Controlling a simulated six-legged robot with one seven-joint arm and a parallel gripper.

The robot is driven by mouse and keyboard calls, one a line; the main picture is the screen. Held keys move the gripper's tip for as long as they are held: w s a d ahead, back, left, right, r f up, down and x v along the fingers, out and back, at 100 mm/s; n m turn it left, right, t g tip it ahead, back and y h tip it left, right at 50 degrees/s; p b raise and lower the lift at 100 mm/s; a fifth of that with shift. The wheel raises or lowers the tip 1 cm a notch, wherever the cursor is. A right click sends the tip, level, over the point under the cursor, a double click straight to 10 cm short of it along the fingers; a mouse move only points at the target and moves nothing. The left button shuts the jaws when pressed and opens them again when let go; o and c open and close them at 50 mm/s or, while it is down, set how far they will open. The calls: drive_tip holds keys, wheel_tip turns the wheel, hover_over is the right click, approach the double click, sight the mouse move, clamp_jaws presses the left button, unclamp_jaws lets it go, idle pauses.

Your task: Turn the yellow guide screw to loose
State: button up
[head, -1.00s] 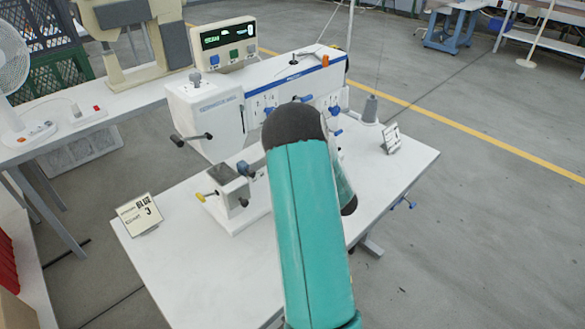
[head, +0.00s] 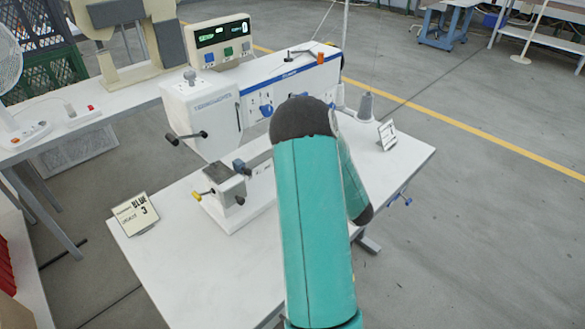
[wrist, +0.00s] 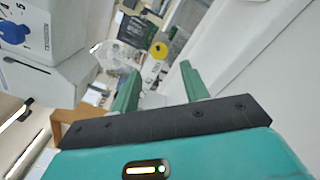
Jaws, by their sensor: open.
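The yellow guide screw (head: 197,196) sticks out to the left from the low grey block (head: 226,183) on the press bed in the head view. My gripper (wrist: 160,72) is open in the wrist view, its two green fingers apart with nothing held between them. A round yellow thing with a dark centre (wrist: 159,50) shows beyond the fingers; I cannot tell if it is the guide screw. In the head view my arm hides the gripper, so its distance from the screw cannot be judged there.
The white press (head: 203,113) has a black-handled lever (head: 187,138) above the block and blue knobs along its side. A card reading BLUE 3 (head: 135,212) stands at the table's left. Another card (head: 386,135) stands at the right. The table's front left (head: 180,270) is clear.

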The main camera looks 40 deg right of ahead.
drive_tip(key=s, duration=0.7)
drive_tip(key=shift+s, duration=0.2)
drive_tip(key=shift+d, duration=0.1)
